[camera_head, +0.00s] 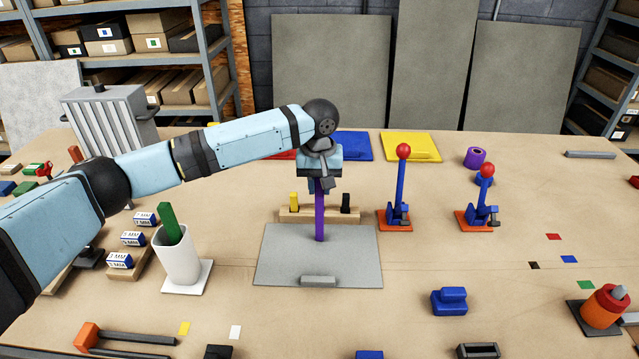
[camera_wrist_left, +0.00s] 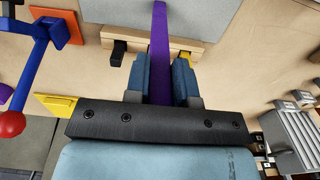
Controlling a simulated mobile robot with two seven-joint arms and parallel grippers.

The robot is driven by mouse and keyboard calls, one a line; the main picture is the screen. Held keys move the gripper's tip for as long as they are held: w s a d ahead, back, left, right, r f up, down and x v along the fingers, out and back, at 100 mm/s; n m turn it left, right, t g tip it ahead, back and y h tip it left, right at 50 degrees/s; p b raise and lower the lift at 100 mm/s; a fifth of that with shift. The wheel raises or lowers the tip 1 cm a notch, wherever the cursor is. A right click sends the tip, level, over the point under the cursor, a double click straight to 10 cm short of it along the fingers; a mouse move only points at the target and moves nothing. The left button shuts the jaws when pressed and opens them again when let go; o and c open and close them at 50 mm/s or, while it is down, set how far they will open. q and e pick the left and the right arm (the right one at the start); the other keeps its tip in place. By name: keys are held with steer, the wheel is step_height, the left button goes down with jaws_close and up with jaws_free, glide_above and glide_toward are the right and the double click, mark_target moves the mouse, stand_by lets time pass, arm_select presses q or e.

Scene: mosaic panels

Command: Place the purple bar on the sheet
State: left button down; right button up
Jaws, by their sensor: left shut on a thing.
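A purple bar (camera_head: 319,222) hangs upright in my left gripper (camera_head: 319,182), its lower end over the grey sheet (camera_head: 275,262). I cannot tell whether its lower end touches the sheet. In the left wrist view the purple bar (camera_wrist_left: 160,50) runs between the two blue fingers of my left gripper (camera_wrist_left: 160,78), shut on it. The grey sheet (camera_wrist_left: 205,12) also shows in that view. A small grey block (camera_head: 318,281) lies at the sheet's front edge. My right gripper is not in view.
A wooden holder (camera_head: 325,216) with a yellow and a black piece stands behind the sheet. Two red-knobbed clamps (camera_head: 398,190) (camera_head: 484,200) stand to the right. A white cup (camera_head: 178,258) with a green bar stands left. A blue block (camera_head: 449,301) lies front right.

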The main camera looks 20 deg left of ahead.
arm_select(q)
steer(key=c, duration=1)
jaws_free()
steer(key=shift+f, duration=0.1)
steer(key=shift+o, duration=0.2)
step_height(320, 180, up, 11)
steer(key=shift+r+b, duration=0.1)
steer(key=shift+b, duration=0.75)
steer(key=shift+r, duration=0.55)
